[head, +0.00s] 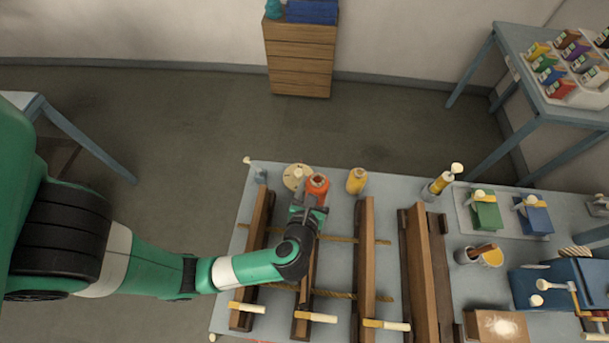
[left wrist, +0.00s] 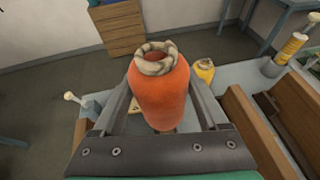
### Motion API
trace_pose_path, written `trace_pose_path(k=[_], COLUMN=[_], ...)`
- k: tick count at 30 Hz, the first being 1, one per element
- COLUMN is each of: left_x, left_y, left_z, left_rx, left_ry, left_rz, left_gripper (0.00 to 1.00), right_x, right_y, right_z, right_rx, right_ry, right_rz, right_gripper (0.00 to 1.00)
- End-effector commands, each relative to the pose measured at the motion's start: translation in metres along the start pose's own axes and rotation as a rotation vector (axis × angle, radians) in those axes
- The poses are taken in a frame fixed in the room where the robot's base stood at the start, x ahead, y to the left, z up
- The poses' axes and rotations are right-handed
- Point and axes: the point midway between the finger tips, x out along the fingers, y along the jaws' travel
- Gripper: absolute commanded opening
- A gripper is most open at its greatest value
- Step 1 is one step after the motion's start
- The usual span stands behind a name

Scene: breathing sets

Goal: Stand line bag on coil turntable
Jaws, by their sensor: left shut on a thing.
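The orange line bag (head: 318,184), with a pale rope ring on top, is held upright in my left gripper (head: 309,203). In the left wrist view the bag (left wrist: 160,95) stands between the two fingers, which are shut on it. The coil turntable (head: 294,176), a round cream disc with a small knob, is at the table's far left. The bag is just right of the disc in the head view, partly overlapping its edge. I cannot tell how high the bag is above the table. My right gripper is not in view.
A yellow bag (head: 357,180) stands right of the orange one. Long wooden rails (head: 364,250) with pale-handled clamps cross the table, with ropes (head: 350,295) between them. A yellow cylinder with a white knob (head: 440,182) and a tray (head: 466,223) are further right.

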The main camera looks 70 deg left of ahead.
Motion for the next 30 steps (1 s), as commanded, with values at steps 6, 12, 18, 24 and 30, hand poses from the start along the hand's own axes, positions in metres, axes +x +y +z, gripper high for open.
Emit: trace_pose_path(k=[6,12,18,24,30], left_x=[0.010,0.059,0.107,0.146,0.156], left_y=[0.006,0.022,0.034,0.043,0.044], left_z=[0.000,-0.002,-0.011,-0.034,-0.036], left_rx=[-0.007,-0.009,-0.006,-0.006,-0.005], left_ry=[-0.005,-0.004,-0.003,-0.003,-0.005], left_rz=[0.014,0.019,0.015,0.011,0.008], left_gripper=[0.00,0.00,0.00,0.00,0.00], right_x=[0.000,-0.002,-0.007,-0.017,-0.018], right_y=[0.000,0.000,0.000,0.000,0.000], right_z=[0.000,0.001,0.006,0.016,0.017], right_rx=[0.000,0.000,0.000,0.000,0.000], right_ry=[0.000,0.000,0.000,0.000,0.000], right_rz=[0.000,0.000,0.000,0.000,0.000], right_gripper=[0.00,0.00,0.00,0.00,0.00])
